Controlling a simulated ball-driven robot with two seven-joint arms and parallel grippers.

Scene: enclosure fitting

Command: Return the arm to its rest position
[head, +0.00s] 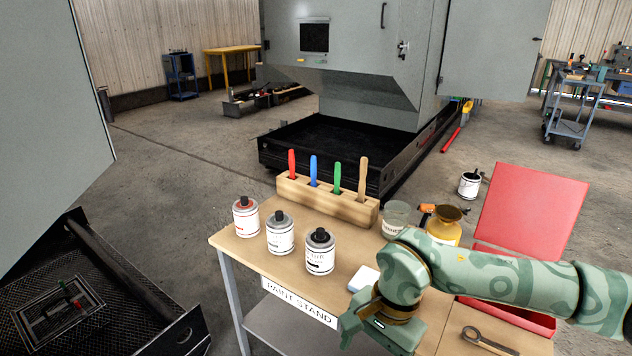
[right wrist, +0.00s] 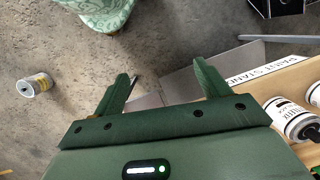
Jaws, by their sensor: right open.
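My right arm (head: 490,278) is green and comes in from the right over the right part of the paint stand (head: 345,265). Its wrist bends down over the front of the stand, and the fingertips are hidden in the head view. In the right wrist view my right gripper (right wrist: 165,82) has its two green fingers spread apart with nothing between them. Bare floor and a grey panel of the stand lie behind the fingers. My left gripper is in neither view.
Three bottles (head: 280,238) and a wooden block (head: 326,202) with several coloured handles stand on the stand. A glass jar (head: 396,217), a yellow pot (head: 443,228) and a red box (head: 528,210) are close to my right arm. A can (right wrist: 35,85) is on the floor.

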